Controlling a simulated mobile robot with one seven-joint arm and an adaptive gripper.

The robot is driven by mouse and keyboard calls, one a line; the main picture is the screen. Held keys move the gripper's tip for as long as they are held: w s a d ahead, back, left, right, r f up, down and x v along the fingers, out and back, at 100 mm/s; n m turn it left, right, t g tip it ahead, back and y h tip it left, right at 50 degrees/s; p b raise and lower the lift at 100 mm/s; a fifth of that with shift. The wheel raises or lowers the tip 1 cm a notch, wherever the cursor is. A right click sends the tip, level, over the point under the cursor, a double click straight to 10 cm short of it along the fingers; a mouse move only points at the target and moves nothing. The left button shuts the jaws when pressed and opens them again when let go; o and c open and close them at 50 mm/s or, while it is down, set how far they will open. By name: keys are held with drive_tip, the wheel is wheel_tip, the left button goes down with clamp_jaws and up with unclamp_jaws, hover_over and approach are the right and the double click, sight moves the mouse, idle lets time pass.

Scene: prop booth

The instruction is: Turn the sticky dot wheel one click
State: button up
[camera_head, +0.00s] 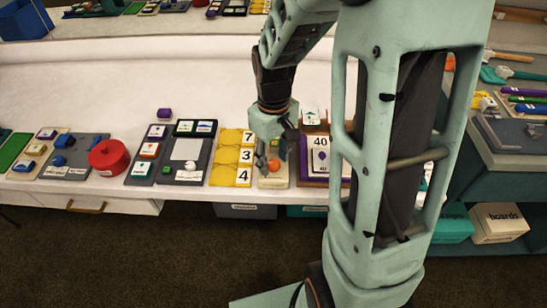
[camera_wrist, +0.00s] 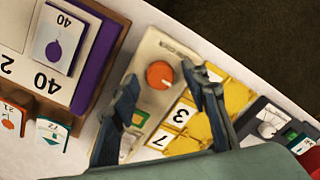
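The sticky dot wheel appears to be the round orange knob (camera_wrist: 160,75) on a beige plate (camera_wrist: 151,50) that also carries a small green square (camera_wrist: 140,118). In the head view the orange knob (camera_head: 274,165) sits on the beige plate (camera_head: 272,183) near the table's front edge, partly hidden by my fingers. My gripper (camera_wrist: 160,73) is open above the plate, one finger on each side of the knob with small visible gaps. In the head view my gripper (camera_head: 275,153) points down at it. Contact cannot be told.
A yellow panel (camera_head: 219,178) with number cards 7, 3 and 4 stands close on the left. A purple stand (camera_head: 312,172) with a 40 card is close on the right. Further left are dark boards (camera_head: 187,178) and a red round container (camera_head: 109,157).

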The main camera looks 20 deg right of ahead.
sight(273, 162)
drive_tip(key=shift+r, duration=0.1)
wheel_tip(273, 162, up, 12)
idle(0.5)
